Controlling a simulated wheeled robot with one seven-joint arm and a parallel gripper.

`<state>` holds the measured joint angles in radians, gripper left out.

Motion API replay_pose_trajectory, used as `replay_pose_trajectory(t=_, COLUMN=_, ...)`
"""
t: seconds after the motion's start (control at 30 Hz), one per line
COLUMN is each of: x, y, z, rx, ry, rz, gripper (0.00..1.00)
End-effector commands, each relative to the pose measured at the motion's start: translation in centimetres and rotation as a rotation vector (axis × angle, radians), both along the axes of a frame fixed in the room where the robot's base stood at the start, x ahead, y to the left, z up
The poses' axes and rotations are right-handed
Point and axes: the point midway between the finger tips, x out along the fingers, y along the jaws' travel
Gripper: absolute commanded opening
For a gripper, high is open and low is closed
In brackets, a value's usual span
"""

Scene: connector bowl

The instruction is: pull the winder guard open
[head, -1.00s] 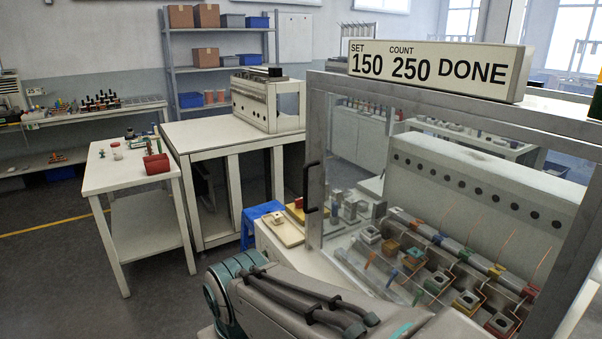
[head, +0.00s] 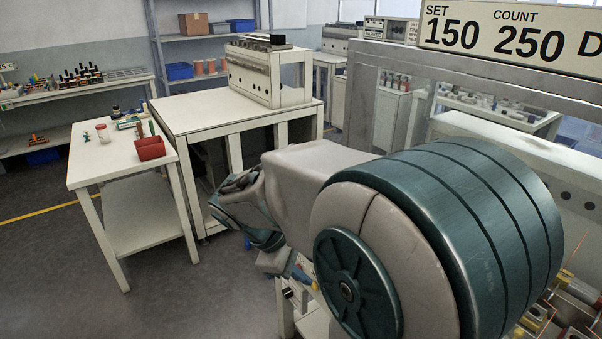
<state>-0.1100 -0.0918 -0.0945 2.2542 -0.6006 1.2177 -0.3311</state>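The winder guard is a clear panel in a grey frame (head: 362,108), at the right in the head view. Its upper rail and upper left post show, and the guard looks shut. My large teal and grey arm covers its lower left part, and the black handle is hidden behind the arm. The end of my arm with what seems to be my gripper (head: 288,280) is low in the middle, left of the guard. It is small and partly covered, so its fingers and any contact with the handle cannot be made out.
A sign (head: 515,38) reading SET 150, COUNT 250 stands above the guard. A white bench (head: 190,112) with a machine (head: 268,75) and a small white table (head: 95,170) with a red bin (head: 149,148) stand to the left. Floor at lower left is clear.

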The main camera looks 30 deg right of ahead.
Motion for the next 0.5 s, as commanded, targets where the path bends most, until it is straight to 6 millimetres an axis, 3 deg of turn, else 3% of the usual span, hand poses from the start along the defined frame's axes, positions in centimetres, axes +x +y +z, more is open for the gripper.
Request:
replay_pose_trajectory(t=0.1, x=3.1, y=-2.8, z=0.7, rx=-0.187, ry=0.196, rz=0.145, gripper=0.33)
replay_pose_trajectory(t=0.23, x=6.9, y=-5.0, z=2.0, rx=-0.396, ry=0.407, rz=0.282, gripper=0.33)
replay_pose_trajectory(t=0.5, x=13.7, y=-6.0, z=4.5, rx=-0.736, ry=0.723, rz=0.437, gripper=0.33)
